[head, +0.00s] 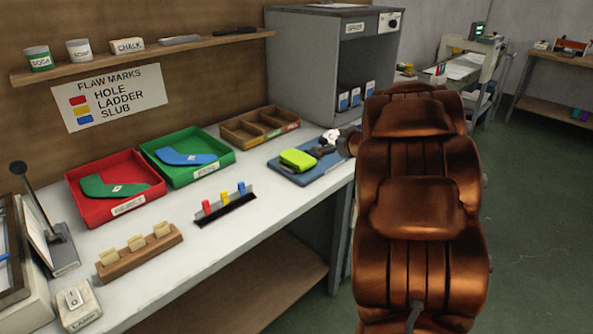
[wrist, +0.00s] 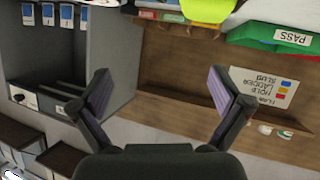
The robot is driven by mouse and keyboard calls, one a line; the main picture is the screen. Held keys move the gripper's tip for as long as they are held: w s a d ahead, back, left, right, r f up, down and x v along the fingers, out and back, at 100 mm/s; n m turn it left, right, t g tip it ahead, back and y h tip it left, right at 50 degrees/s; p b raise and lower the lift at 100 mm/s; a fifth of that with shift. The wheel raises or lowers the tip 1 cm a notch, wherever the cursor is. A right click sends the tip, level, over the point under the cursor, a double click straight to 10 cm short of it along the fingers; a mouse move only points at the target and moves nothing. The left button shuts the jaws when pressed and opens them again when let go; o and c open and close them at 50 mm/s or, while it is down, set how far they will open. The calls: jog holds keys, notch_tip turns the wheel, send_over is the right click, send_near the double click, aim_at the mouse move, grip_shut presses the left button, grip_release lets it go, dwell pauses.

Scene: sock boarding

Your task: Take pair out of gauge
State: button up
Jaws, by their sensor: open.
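A lime-green folded piece (head: 298,159), perhaps the pair, lies on a blue board (head: 325,166) at the bench's front right. I cannot make out a separate gauge there. My gripper (head: 328,146) is just right of the lime piece, partly hidden behind my arm. In the wrist view my gripper (wrist: 160,75) shows two spread fingers with nothing between them. The lime piece (wrist: 208,8) shows there at the top edge, cut off, beyond the fingertips. Whether a finger touches the board is unclear.
A red tray (head: 139,203) and a green tray (head: 212,176) each hold a flat sock shape. An empty divided wooden tray (head: 246,137) and a grey cabinet (head: 306,52) stand behind. A marker rack (head: 228,211) and a wooden card holder (head: 155,249) stand in front.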

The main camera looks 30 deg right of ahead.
aim_at(310, 165)
jog(key=f+y, duration=0.1)
jog(key=f, duration=0.1)
jog(key=s+a+f+y+b, duration=0.1)
jog(key=f, duration=0.1)
jog(key=f+n+y, duration=0.1)
jog(key=shift+s+a+f+y, duration=0.15)
jog(key=shift+s+f+y, duration=0.05)
jog(key=shift+f+y, duration=0.2)
jog(key=shift+s+a+f+y+b, duration=0.15)
jog(key=shift+a+f+y+b, duration=0.2)
jog(key=shift+f+b, duration=0.1)
jog(key=shift+b+x, duration=0.55)
jog(key=shift+x, duration=3.2)
jog(key=c, duration=1.4)
